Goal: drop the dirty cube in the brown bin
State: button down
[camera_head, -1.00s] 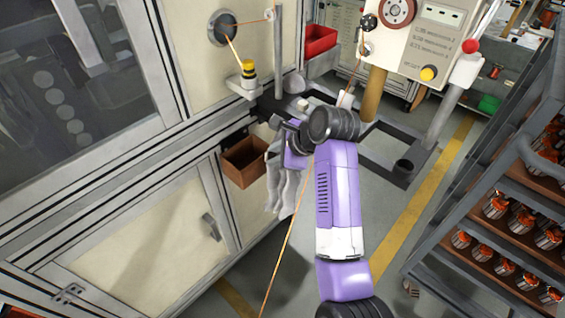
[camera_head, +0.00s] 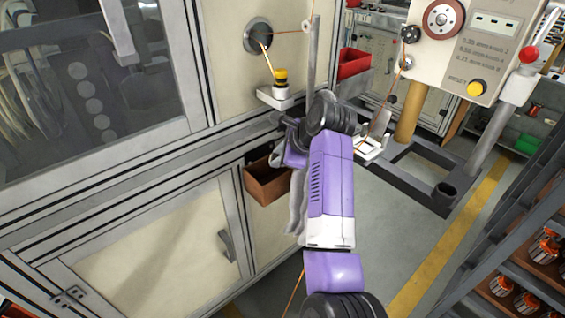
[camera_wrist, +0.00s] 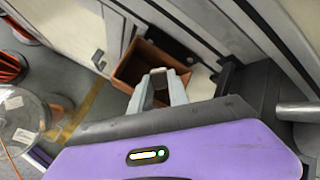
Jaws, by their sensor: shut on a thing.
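The brown bin (camera_head: 268,188) is an open box fixed to the front of the machine cabinet, and in the wrist view the bin (camera_wrist: 126,75) lies just beyond the fingers. My gripper (camera_wrist: 158,76) is shut on a small greyish piece, the dirty cube (camera_wrist: 158,72), at its fingertips. In the wrist picture the fingertips overlap the bin's near part; their height over it is hard to tell. In the head view my gripper (camera_head: 290,135) is up and right of the bin, mostly hidden behind my purple wrist, and the cube is hidden.
A grey cabinet rail runs above the bin. A yellow-capped post (camera_head: 281,77) and a red bin (camera_head: 353,63) stand nearby. Grey gloves (camera_head: 297,200) hang right of the brown bin. A rack of wound armatures (camera_head: 530,260) is at the right. Floor lies open between.

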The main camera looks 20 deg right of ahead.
jog(key=c, duration=1.2)
grip_release()
jog(key=shift+o, duration=0.2)
jog(key=v, duration=0.7)
jog(key=shift+s+r, duration=0.25)
jog(key=shift+d, duration=0.1)
